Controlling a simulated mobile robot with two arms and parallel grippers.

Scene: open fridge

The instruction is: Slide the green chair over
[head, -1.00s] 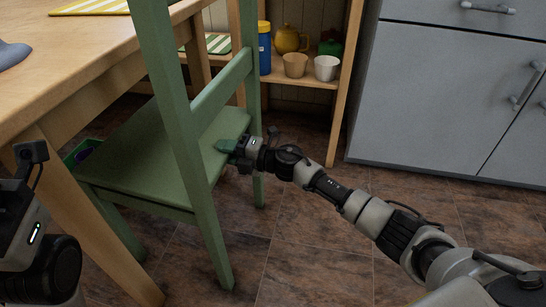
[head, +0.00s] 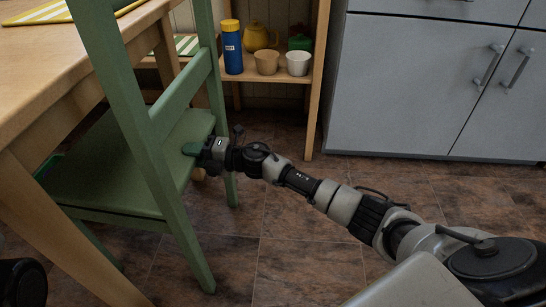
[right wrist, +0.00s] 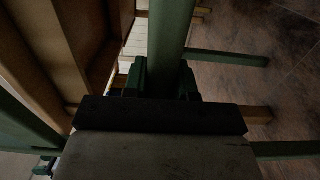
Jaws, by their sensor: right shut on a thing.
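The green chair (head: 100,170) stands upright at the left, beside the wooden table and partly under its edge. My right gripper (head: 193,149) reaches in from the right at seat height, by the back of the chair. In the right wrist view, its fingers (right wrist: 162,82) are closed around a green bar of the chair (right wrist: 170,35). The wrist body hides part of that contact. My left gripper is not in view; only a dark part of my left arm shows at the lower left.
The wooden table (head: 60,65) is at the left, its leg in front of the chair. A low shelf (head: 280,76) with a blue bottle (head: 232,50), cups and teapots stands behind. Grey cabinets (head: 420,90) are at the back right. The brown tiled floor right of the chair is clear.

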